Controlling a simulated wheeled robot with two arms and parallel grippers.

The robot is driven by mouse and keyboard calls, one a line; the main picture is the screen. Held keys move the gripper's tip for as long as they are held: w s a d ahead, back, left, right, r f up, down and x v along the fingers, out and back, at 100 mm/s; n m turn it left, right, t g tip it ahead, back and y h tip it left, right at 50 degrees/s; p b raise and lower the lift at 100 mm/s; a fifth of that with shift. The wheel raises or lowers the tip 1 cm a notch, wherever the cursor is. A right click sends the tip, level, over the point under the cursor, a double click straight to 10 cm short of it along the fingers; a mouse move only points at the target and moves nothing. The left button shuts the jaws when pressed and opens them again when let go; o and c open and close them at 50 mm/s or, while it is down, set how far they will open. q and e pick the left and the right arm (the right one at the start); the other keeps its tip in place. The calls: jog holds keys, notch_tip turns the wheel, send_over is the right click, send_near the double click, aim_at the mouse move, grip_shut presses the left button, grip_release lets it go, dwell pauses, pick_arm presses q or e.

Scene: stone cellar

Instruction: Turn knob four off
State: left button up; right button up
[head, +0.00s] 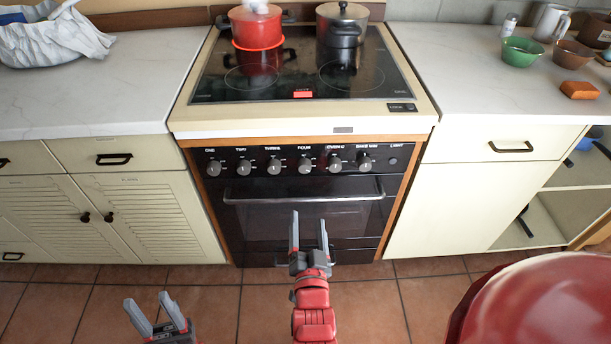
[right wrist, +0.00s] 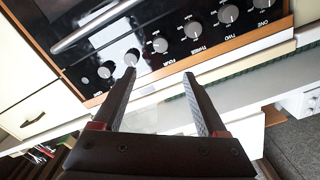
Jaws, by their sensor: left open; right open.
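Knob four (head: 304,165) is a grey round knob under the label FOUR on the black oven panel, between the knob labelled THREE (head: 274,166) and an oven knob (head: 335,164). Its pointer is too small to read. Knob four also shows in the right wrist view (right wrist: 160,45), upside down, beyond the fingertips. My right gripper (head: 309,222) is open and empty, in front of the oven door and below knob four, apart from it. It also shows in the right wrist view (right wrist: 160,84). My left gripper (head: 157,308) is open and empty, low over the floor.
A red pot (head: 256,30) stands on a glowing ring at the hob's back left. A dark pot (head: 342,28) stands at the back right. The oven door handle (head: 303,198) sticks out below the knobs. Open shelves (head: 560,208) are at right. The tiled floor before the oven looks clear.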

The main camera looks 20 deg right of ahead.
jog(key=b, duration=0.2)
send_near(305, 169)
jog(key=x, duration=0.8)
jog(key=shift+w+d, duration=0.15)
jog(key=shift+w, duration=0.15)
jog(key=shift+r, duration=0.1)
jog(key=shift+c, duration=0.3)
grip_shut()
